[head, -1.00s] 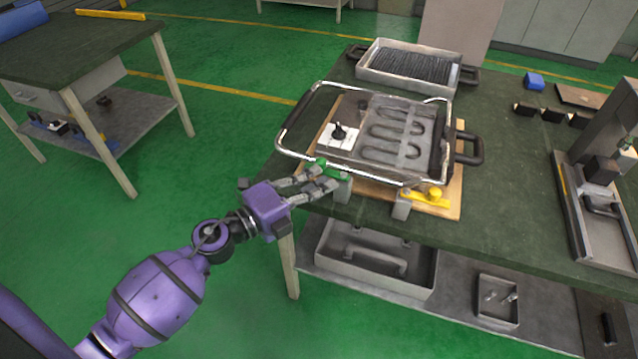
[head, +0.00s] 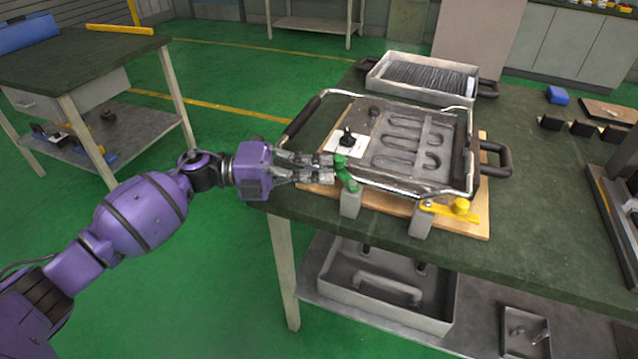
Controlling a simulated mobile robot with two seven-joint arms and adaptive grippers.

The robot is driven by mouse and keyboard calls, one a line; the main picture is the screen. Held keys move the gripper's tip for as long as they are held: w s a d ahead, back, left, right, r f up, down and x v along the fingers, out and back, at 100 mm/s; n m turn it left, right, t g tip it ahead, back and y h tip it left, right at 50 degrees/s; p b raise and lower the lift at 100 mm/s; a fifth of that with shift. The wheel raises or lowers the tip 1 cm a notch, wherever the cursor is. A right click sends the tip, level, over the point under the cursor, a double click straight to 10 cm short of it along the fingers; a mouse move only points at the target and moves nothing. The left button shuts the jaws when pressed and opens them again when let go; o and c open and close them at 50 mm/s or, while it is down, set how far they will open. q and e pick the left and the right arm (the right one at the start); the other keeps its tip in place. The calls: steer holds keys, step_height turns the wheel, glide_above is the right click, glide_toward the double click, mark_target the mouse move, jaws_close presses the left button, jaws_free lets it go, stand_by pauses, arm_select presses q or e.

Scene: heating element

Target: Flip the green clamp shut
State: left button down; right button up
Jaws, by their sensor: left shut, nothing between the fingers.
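The green clamp (head: 347,180) sits on a grey block (head: 349,203) at the front left edge of the wooden board (head: 390,207). Its green arm stands raised at a steep tilt, with its top close to the chrome frame of the heating element unit (head: 407,145). My left gripper (head: 331,168) is shut and empty, coming in from the left. Its fingertips are right at the left side of the green arm; I cannot tell for sure whether they touch it. My right gripper is not in view.
A yellow clamp (head: 452,209) on another grey block lies to the right along the board's front edge. A grey tray (head: 421,77) stands behind the unit.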

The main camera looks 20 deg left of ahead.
arm_select(q)
steer(key=shift+w+r, duration=0.1)
steer(key=shift+w, duration=0.3)
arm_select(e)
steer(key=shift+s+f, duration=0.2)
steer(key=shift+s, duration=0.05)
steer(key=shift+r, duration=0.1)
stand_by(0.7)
